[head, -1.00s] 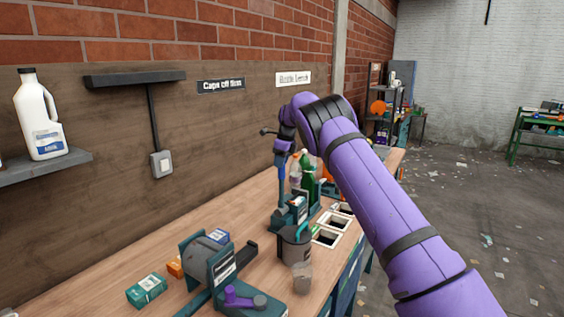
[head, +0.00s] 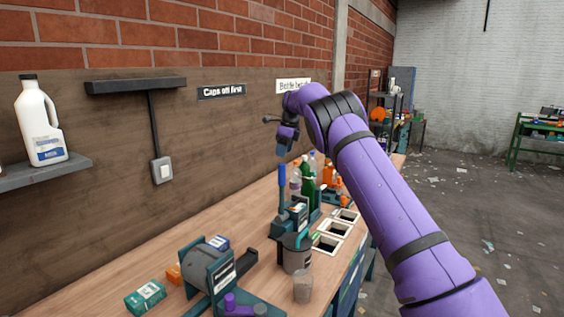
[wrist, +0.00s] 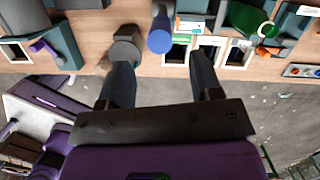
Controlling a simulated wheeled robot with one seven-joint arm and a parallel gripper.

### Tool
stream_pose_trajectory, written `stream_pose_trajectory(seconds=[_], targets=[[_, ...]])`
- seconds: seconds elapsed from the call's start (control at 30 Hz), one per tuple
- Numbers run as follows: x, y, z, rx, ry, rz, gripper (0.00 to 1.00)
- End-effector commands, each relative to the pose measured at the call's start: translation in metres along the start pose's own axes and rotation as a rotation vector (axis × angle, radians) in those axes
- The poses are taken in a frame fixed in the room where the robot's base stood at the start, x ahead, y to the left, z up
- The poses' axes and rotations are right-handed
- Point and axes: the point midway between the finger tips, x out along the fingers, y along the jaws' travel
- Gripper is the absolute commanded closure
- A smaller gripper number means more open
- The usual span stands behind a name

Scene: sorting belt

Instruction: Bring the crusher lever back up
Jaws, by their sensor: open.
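The crusher lever (head: 282,178) has a blue grip and stands about upright from the teal crusher (head: 291,218) on the bench. My gripper (head: 286,149) is above the lever's top in the head view, with a small gap between them. In the wrist view the round blue end of the lever (wrist: 159,40) shows just beyond my open fingertips (wrist: 160,64), about midway between them. The fingers are apart and hold nothing. The lower part of the lever is hidden in the wrist view.
A grey lidded bin (head: 296,252) and a clear cup (head: 303,288) stand in front of the crusher. White-framed openings (head: 333,229) lie to its right. Bottles (head: 308,174) stand behind it. A teal machine (head: 222,275) is nearer, beside small boxes (head: 146,297).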

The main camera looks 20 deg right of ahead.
Motion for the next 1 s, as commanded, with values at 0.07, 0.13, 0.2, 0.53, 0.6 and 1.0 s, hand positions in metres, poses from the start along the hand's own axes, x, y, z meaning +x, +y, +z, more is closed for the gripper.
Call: stream_pose_trajectory(seconds=[0.07,0.13,0.2,0.53,0.6,1.0], targets=[[-0.013,0.000,0.001,-0.001,-0.002,-0.002,0.41],[-0.021,0.000,0.001,-0.001,-0.002,-0.001,0.41],[-0.026,0.000,0.001,0.000,-0.002,-0.002,0.41],[-0.032,0.000,0.000,0.000,0.000,0.000,0.41],[-0.032,0.000,0.000,0.000,0.000,-0.001,0.41],[-0.064,0.010,-0.010,-0.072,-0.017,-0.016,0.41]])
